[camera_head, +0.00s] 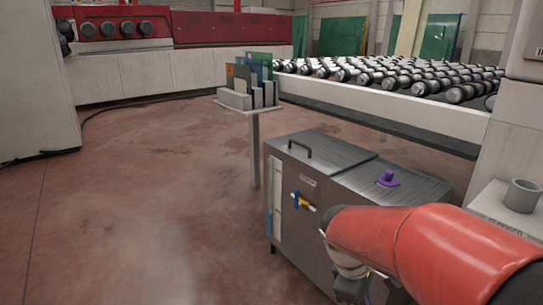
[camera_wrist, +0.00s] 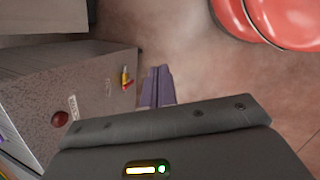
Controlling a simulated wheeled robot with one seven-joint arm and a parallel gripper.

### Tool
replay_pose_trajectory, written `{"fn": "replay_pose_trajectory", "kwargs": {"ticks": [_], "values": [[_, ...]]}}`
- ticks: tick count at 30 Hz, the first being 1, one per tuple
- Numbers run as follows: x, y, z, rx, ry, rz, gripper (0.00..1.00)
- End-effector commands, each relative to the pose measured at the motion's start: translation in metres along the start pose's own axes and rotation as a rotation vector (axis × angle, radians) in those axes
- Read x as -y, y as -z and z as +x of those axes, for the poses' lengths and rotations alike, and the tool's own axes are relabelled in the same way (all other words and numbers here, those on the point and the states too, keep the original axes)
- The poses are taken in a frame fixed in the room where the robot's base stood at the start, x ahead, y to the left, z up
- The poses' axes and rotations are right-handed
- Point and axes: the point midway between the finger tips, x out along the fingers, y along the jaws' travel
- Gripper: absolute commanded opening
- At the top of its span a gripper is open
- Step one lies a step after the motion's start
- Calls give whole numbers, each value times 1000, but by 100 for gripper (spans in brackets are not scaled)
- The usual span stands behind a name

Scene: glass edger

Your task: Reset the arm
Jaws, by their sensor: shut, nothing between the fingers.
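My gripper (camera_wrist: 157,84) shows in the wrist view as two purple-grey fingers pressed together, with nothing between them. It points past the front of a grey metal cabinet, over open floor. In the head view, my red arm reaches in from the lower right, in front of the cabinet (camera_head: 318,225). The fingers cannot be made out in that view.
A small stand (camera_head: 254,112) holds upright panels. A grey cup (camera_head: 521,195) is at right.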

Motion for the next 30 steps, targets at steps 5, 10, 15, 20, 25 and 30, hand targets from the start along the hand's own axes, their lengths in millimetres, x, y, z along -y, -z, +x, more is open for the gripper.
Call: {"fn": "replay_pose_trajectory", "kwargs": {"ticks": [5, 10, 15, 20, 25, 30], "values": [[35, -31, -43, -226, 8, 389, 0], [68, -50, -70, -418, 43, 718, 0], [91, -59, -85, -547, 79, 933, 0], [99, -61, -89, -594, 96, 1012, 0], [99, -61, -90, -597, 99, 1019, 0], [99, -61, -90, -596, 99, 1017, 0]]}}
